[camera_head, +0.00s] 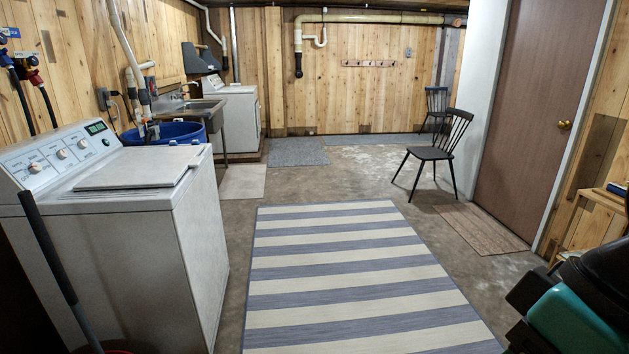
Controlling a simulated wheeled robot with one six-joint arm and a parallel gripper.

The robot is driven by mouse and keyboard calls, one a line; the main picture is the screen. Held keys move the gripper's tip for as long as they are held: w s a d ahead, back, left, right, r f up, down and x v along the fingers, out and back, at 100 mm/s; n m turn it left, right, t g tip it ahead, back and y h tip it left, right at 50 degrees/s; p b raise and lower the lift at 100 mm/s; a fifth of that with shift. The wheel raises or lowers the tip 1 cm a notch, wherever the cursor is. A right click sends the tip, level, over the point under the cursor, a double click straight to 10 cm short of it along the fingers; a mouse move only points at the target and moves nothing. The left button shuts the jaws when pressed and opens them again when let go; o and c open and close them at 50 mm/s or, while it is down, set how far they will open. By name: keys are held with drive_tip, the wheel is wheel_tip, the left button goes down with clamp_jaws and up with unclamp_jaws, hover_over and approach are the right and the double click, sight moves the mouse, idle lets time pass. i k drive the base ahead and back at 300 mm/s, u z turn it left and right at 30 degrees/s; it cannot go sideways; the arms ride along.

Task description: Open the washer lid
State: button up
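The white washer (110,265) stands at the left, with a sloped control panel (62,155) of dials and a small green display along its back left edge. Its lid (138,167) lies flat on the top and looks shut; no opening into the drum shows. My gripper is not in view. Dark and teal parts at the lower right edge may belong to my own body, but I cannot tell.
A dark handle (58,265) leans in front of the washer at lower left. A blue tub (170,131) and a sink (200,107) stand behind the washer. A striped rug (355,275) covers the open floor to its right. A dark chair (433,153) stands farther back.

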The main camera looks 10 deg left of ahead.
sight(151, 166)
drive_tip(key=i, duration=1.6)
drive_tip(key=u, duration=1.05)
drive_tip(key=i, duration=1.5)
drive_tip(key=u, duration=0.6)
